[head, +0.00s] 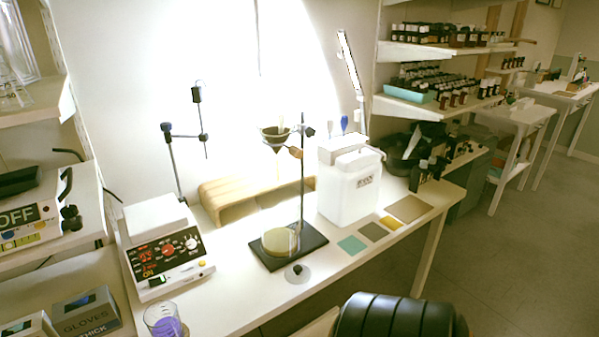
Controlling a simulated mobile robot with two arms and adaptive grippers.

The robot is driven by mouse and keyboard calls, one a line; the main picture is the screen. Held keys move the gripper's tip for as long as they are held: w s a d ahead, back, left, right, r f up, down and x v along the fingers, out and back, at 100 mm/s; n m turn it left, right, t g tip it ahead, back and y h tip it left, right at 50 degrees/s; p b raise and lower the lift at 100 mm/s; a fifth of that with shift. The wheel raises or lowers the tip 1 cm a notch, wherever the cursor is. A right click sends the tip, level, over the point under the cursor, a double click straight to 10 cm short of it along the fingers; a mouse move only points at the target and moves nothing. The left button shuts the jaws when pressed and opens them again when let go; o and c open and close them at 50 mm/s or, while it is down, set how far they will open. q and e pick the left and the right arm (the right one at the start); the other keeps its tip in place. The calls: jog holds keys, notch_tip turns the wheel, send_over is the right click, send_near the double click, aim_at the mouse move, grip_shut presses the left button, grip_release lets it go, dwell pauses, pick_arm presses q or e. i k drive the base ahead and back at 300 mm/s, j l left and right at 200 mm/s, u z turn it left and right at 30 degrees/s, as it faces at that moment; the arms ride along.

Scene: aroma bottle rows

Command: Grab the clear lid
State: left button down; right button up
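A clear round lid (297,273) with a dark knob in its middle appears near the front edge of the white table (240,300). It is just in front of the black base (308,243) of a stand. A round, yellowish dish-like thing (279,241) sits on that base, with a funnel (275,134) held above it. Neither of my grippers shows in the head view.
A hotplate-like device (164,252) and a glass with purple contents (163,321) stand left. A white canister (349,187) and flat coloured squares (352,245) are right of the stand. A black ribbed shape (398,316) is at the bottom edge.

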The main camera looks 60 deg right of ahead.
aim_at(298, 275)
jog(key=z, duration=2)
